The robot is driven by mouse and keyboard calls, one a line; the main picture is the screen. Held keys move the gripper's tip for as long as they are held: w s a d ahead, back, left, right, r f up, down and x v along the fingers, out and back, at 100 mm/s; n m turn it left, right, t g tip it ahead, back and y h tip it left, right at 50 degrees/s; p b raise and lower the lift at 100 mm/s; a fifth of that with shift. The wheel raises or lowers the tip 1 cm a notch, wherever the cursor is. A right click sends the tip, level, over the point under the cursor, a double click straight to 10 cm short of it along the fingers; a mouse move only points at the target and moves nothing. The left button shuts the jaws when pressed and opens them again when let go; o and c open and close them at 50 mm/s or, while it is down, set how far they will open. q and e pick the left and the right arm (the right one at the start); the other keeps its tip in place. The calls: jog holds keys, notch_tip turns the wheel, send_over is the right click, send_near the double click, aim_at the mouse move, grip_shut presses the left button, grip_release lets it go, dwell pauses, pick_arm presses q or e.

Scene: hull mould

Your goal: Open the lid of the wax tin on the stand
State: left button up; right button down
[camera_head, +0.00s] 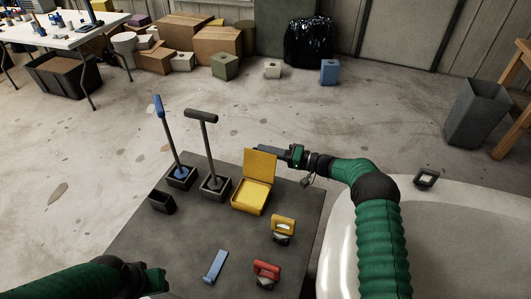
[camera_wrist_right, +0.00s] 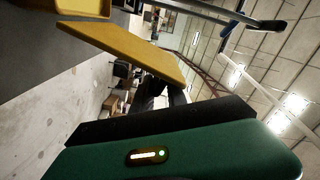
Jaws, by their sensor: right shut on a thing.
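The yellow wax tin (camera_head: 250,196) sits on the dark stand (camera_head: 150,235). Its lid (camera_head: 260,163) stands raised, roughly upright at the tin's back edge. My right gripper (camera_head: 268,149) comes in from the right and is shut on the lid near its top edge. In the right wrist view the lid (camera_wrist_right: 125,46) slants beside the dark fingers (camera_wrist_right: 165,93), and a corner of the tin (camera_wrist_right: 85,8) shows at the top left. My left gripper (camera_head: 155,277) is over the stand's front left, away from the tin; its jaws are too dark to read.
Left of the tin, a blue-handled tool (camera_head: 168,138) and a dark-handled tool (camera_head: 208,150) stand in holders. A yellow-handled item (camera_head: 283,226), a red-handled item (camera_head: 266,271) and a blue bar (camera_head: 215,266) lie in front. A white rounded surface (camera_head: 450,240) is at the right.

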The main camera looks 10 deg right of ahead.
jog(key=shift+s+d+f, duration=0.1)
jog(key=shift+s+f, duration=0.05)
jog(key=shift+f, duration=0.55)
jog(key=c, duration=1.6)
grip_release()
jog(key=shift+o, duration=0.4)
jog(key=shift+d+f, duration=0.1)
jog(key=shift+r, duration=0.2)
jog(key=shift+d, duration=0.15)
jog(key=v, duration=1.6)
jog(key=shift+r+p, duration=0.2)
jog(key=shift+p, duration=0.15)
